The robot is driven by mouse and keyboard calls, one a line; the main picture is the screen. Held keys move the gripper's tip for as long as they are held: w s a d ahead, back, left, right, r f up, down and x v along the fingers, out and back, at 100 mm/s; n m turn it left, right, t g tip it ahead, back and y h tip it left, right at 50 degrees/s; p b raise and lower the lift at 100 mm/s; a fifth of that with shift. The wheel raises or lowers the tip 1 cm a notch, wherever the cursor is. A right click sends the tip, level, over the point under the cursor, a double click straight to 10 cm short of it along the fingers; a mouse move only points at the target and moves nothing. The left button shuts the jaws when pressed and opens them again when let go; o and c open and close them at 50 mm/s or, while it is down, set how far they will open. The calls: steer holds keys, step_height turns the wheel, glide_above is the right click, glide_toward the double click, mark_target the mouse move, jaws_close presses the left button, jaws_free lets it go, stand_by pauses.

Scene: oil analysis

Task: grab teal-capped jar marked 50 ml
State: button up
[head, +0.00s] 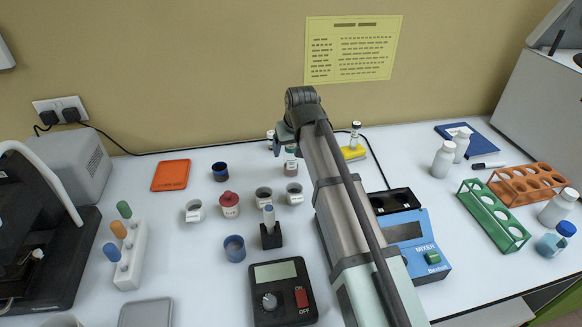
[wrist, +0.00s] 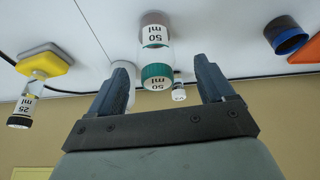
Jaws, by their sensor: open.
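The teal-capped jar (wrist: 156,47) stands between the two fingers in the wrist view, which shows it upside down. Its teal cap (wrist: 157,73) and its label both read 50 ml, and the bottom part looks brownish. In the head view the jar (head: 291,167) stands on the table towards the back, just left of my arm. My gripper (wrist: 160,63) is open, with one finger on each side of the cap in the picture. A gap shows on both sides, and I see no contact. How far the fingers reach around the jar is unclear. In the head view the fingers are mostly hidden.
A 25 ml vial (wrist: 24,105) with a dark cap is near a yellow block (wrist: 45,58). A small vial (wrist: 179,92) is behind the jar. The blue mixer (head: 418,245) is at right.

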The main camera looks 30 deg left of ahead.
mark_target(291, 156)
steer(key=shift+d+x, duration=0.15)
steer(key=shift+x, duration=1.15)
steer(key=shift+d+x, duration=0.2)
steer(key=shift+x, duration=1.05)
steer(key=shift+w+f, duration=0.1)
steer(key=shift+c, duration=0.2)
steer(key=c, duration=1)
